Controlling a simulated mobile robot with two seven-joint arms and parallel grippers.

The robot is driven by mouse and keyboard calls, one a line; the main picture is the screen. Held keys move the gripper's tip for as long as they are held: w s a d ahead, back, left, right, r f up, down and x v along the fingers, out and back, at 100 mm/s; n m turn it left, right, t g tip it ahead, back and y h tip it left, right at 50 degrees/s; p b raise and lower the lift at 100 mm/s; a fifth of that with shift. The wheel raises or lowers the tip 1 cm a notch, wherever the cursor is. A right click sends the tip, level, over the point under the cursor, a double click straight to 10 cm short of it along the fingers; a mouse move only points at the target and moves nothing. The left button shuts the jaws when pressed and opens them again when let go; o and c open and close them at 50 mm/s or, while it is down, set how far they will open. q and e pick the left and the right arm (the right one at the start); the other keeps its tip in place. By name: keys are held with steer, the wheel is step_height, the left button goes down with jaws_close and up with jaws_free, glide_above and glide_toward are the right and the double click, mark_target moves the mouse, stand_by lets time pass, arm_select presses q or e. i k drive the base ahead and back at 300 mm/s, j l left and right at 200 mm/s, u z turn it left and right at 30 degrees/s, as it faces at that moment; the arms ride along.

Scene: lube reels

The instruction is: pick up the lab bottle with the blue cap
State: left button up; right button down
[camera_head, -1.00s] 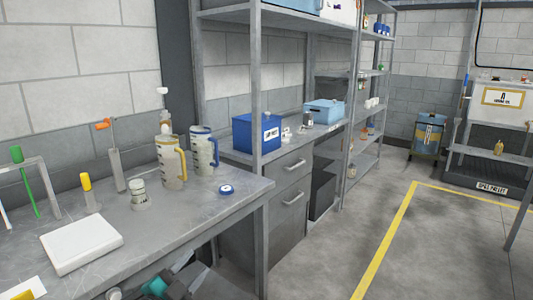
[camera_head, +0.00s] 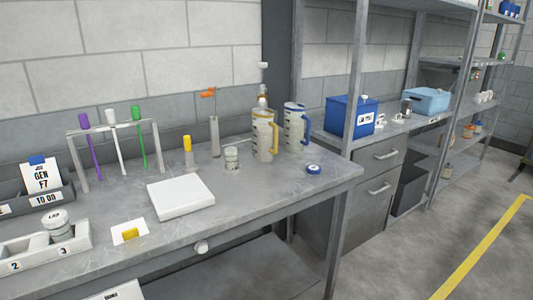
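I see no bottle that is clearly a lab bottle with a blue cap. A small white jar marked LAB (camera_head: 55,222), with a pale lid, stands in a numbered grey holder (camera_head: 20,254) at the left of the bench. A flat round blue cap or lid (camera_head: 314,169) lies on the bench near its right end. A clear jug with a blue rim and handle (camera_head: 295,128) stands behind it, beside a jug with a yellow handle (camera_head: 265,138). A small pale-lidded jar (camera_head: 232,158) stands left of the jugs. Neither gripper is in view.
On the bench (camera_head: 255,195) are a white slab (camera_head: 181,197), a rack with purple, white and green-topped tubes (camera_head: 112,127), a yellow-topped bottle (camera_head: 188,150) and a card stand (camera_head: 40,178). A shelf post (camera_head: 355,75) rises at the right. Floor is clear at right.

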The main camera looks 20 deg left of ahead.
mark_target(231, 153)
steer(key=i+l, duration=0.1)
steer(key=i, duration=0.55)
steer(key=i+u, duration=0.1)
steer(key=u, duration=1.15)
